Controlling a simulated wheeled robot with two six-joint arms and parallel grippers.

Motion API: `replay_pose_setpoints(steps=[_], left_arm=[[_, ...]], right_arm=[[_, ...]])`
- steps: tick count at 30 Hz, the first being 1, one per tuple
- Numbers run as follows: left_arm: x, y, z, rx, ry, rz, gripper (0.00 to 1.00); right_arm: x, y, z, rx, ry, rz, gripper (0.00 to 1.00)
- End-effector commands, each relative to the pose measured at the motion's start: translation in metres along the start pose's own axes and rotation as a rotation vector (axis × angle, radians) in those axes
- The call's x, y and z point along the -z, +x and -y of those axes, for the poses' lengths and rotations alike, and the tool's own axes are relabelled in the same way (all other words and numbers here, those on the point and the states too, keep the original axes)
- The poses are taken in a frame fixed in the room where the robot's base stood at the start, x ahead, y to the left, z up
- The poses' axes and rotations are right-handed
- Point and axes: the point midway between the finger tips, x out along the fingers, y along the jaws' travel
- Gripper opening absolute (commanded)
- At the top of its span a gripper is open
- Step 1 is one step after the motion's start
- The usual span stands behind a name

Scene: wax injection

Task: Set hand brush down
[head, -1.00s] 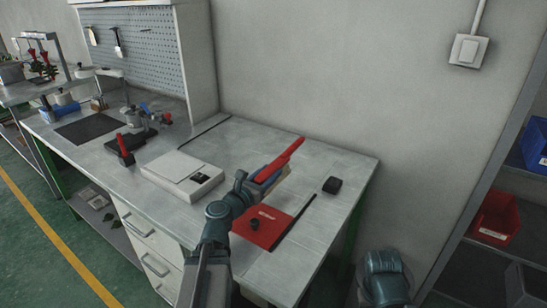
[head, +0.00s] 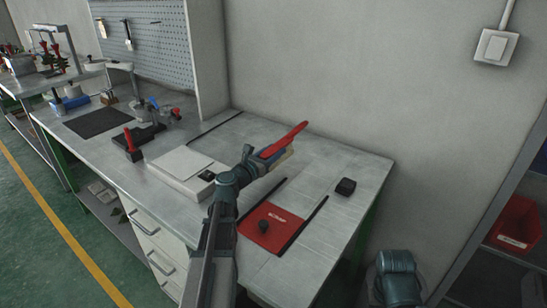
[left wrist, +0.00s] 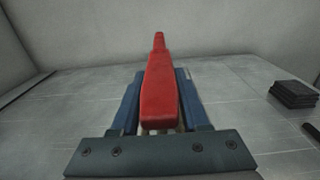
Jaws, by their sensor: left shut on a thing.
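The hand brush (head: 285,139) has a long red handle and a pale edge beneath it. My left gripper (head: 262,160) is shut on it over the back part of the grey workbench (head: 330,215). In the left wrist view the red brush (left wrist: 160,92) lies between the blue fingers of the left gripper (left wrist: 160,112) and points away toward the wall. Its underside is hidden there, so I cannot tell whether it touches the bench. My right gripper is not in view.
A red mat (head: 262,238) with a small dark knob (head: 263,227) lies in front. A white box-like device (head: 180,168) stands left, and a black block (head: 345,186) right. Bare bench surrounds the brush, with the wall behind.

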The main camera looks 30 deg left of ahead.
Motion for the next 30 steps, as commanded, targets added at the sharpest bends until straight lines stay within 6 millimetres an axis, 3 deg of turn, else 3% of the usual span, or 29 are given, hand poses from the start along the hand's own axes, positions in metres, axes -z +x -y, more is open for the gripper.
replay_pose_setpoints(steps=[5, 12, 30], left_arm=[[0.003, 0.015, -0.018, -0.003, -0.001, 0.0, 0.0], [0.039, 0.006, -0.023, -0.008, -0.001, 0.0, 0.0], [0.047, 0.005, -0.024, -0.007, 0.001, -0.001, 0.0]], right_arm=[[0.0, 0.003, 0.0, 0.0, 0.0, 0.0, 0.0], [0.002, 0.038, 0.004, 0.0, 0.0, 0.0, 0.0], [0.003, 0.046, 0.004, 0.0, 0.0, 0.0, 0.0]])
